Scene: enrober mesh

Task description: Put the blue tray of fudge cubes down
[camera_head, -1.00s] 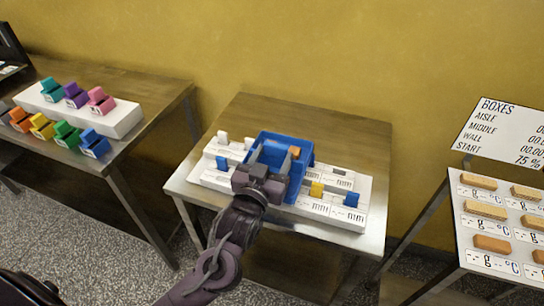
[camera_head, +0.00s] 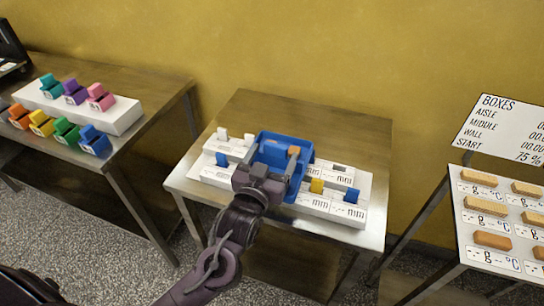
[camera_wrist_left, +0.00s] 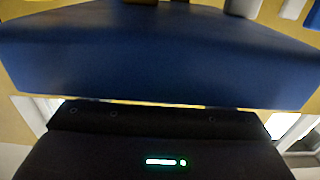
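The blue tray (camera_head: 302,179) is over the white board (camera_head: 348,214) on the middle table. Brown fudge cubes (camera_head: 293,151) show inside it. My left gripper (camera_head: 273,160) reaches in from the front, with one finger on each side of the tray, and appears shut on it. The gripper hides the tray's near end. In the left wrist view, the tray's blue wall (camera_wrist_left: 160,65) fills the upper part, close to the palm; the fingertips do not show. I cannot tell whether the tray's underside touches the board. My right gripper is not in view.
White, blue and yellow blocks (camera_head: 317,186) stand on the board around the tray. The table's back (camera_head: 330,115) is bare. A left table holds several coloured pieces on and before a white block (camera_head: 120,117). At right stand a tan-bar board (camera_head: 486,208) and a sign (camera_head: 505,130).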

